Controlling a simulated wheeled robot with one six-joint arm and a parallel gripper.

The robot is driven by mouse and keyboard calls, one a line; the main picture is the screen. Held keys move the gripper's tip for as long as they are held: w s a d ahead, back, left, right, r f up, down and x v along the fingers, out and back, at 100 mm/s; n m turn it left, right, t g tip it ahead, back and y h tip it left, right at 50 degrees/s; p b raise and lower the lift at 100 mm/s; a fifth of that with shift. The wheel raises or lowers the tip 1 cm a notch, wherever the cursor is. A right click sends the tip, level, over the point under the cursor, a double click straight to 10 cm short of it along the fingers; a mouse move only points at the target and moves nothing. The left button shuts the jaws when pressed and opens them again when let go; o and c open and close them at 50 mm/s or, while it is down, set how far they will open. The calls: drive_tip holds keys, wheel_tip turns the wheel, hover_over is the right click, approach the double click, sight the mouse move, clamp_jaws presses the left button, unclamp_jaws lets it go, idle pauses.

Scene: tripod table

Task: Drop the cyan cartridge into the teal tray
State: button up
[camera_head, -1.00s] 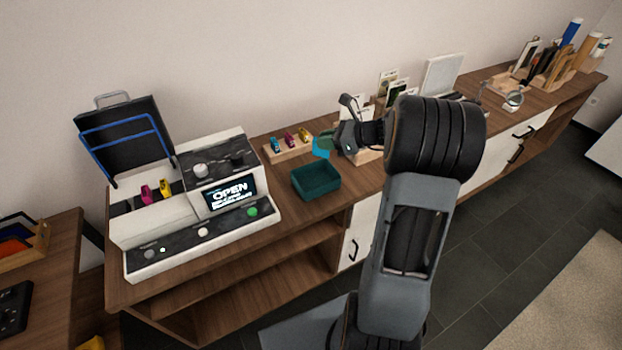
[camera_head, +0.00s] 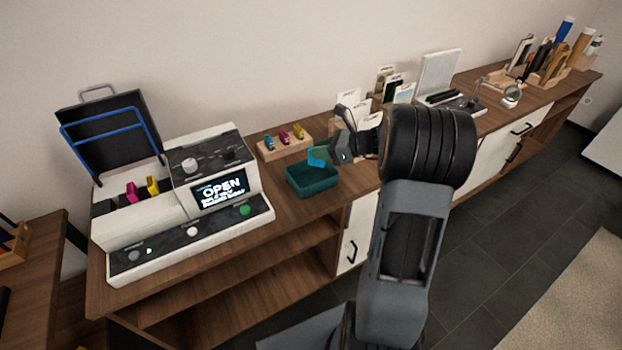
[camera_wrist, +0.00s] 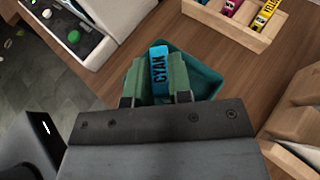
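The cyan cartridge (camera_wrist: 159,69) is held between the two green fingers of my gripper (camera_wrist: 160,82) in the wrist view, its CYAN label facing the camera. In the head view the cartridge (camera_head: 317,156) shows at the end of my gripper (camera_head: 328,153), above the back part of the teal tray. The teal tray (camera_head: 313,187) stands on the wooden counter. In the wrist view its rim (camera_wrist: 207,75) shows behind and below the cartridge. The fingers and the gripper body hide part of the tray. I cannot tell the exact height of the cartridge above it.
A wooden holder (camera_head: 284,146) with several small cartridges stands behind the tray. A white printer (camera_head: 190,215) with an OPEN screen and raised lid is left of the tray.

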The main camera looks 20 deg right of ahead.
drive_tip(key=o, duration=0.5)
drive_tip(key=v, duration=1.3)
drive_tip(key=shift+s+d+p, duration=0.25)
drive_tip(key=shift+d+p, duration=0.1)
drive_tip(key=shift+p, duration=0.05)
drive_tip(key=shift+r, duration=0.1)
drive_tip(key=s+f+n+g+h, duration=0.2)
drive_tip(key=s+f+n+g, duration=0.15)
drive_tip(key=f+n, duration=0.2)
drive_tip(key=s+a+n+g+h+p, duration=0.3)
drive_tip(key=s+a+n, duration=0.1)
drive_tip(key=a+n, duration=0.3)
drive_tip(key=s+a+r+n+h+p, duration=0.2)
drive_tip(key=s+a+r+n, duration=0.1)
drive_tip(key=a+r+n, duration=0.2)
drive_tip(key=s+a+r+n+t+h+p, duration=0.1)
drive_tip(key=s+a+r+n+h+p, duration=0.1)
drive_tip(key=a+r+n, duration=0.3)
drive_tip(key=a+n+h+p, duration=0.1)
drive_tip(key=a+n, duration=0.2)
drive_tip(key=a, duration=0.1)
drive_tip(key=shift+s+a+r+n, duration=0.25)
drive_tip(key=shift+s+r+n, duration=0.1)
